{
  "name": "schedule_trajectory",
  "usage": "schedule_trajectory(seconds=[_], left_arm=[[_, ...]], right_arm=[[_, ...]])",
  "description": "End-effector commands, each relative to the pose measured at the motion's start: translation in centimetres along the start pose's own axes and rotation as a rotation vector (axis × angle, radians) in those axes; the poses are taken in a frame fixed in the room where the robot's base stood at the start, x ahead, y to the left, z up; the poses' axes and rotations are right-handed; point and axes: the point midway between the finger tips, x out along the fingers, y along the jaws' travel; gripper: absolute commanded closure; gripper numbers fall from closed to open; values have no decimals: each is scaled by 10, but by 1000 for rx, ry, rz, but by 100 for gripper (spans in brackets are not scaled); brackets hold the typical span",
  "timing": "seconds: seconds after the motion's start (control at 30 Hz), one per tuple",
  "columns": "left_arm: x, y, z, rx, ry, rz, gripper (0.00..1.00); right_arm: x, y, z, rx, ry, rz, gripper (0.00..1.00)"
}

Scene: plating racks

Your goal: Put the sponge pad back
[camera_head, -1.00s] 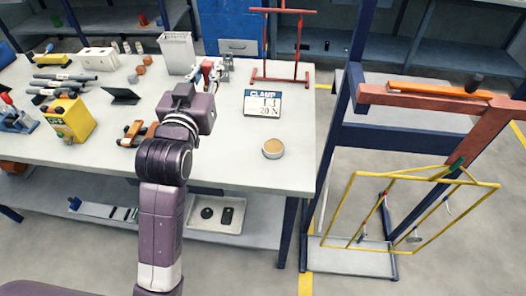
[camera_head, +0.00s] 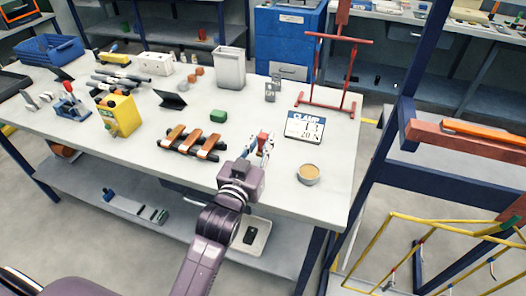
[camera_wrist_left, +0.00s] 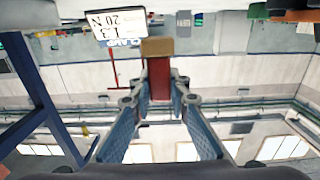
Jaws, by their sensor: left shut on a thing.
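My left gripper (camera_head: 259,147) comes in from the bottom over the table (camera_head: 260,105), pointing away from me. It is shut on a small red block with a tan end, which I take to be the sponge pad (camera_head: 264,139). In the left wrist view the pad (camera_wrist_left: 158,80) sits between the fingertips (camera_wrist_left: 158,92), its tan end outward. It appears held above the tabletop, but the height is hard to tell. My right gripper is not in view.
A clamp sign (camera_head: 304,126) and a round tan-topped dish (camera_head: 308,174) are right of the gripper. Orange-and-black clamps (camera_head: 192,142) and a green block (camera_head: 218,116) are left. A red stand (camera_head: 335,100) is behind. A blue-post rack (camera_head: 385,150) stands right.

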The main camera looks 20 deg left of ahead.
Motion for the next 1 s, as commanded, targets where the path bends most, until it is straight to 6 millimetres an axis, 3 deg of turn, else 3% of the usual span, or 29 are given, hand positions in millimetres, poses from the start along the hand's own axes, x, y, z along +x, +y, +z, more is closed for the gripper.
schedule_trajectory(seconds=[0.27, 0.7, 0.73, 0.8, 0.87, 1.0], left_arm=[[0, 0, 39, 0, -3, -1, 100], [0, 0, 46, 0, -1, 0, 100], [0, 0, 45, 0, -1, 0, 82], [0, 0, 45, 0, -1, 0, 74], [0, 0, 45, 0, -1, 0, 68], [0, 0, 45, 0, -1, 0, 67]], right_arm=[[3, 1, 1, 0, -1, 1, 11], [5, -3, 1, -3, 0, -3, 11], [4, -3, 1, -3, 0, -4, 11], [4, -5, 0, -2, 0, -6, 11], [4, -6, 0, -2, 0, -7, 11], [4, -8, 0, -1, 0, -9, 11]])
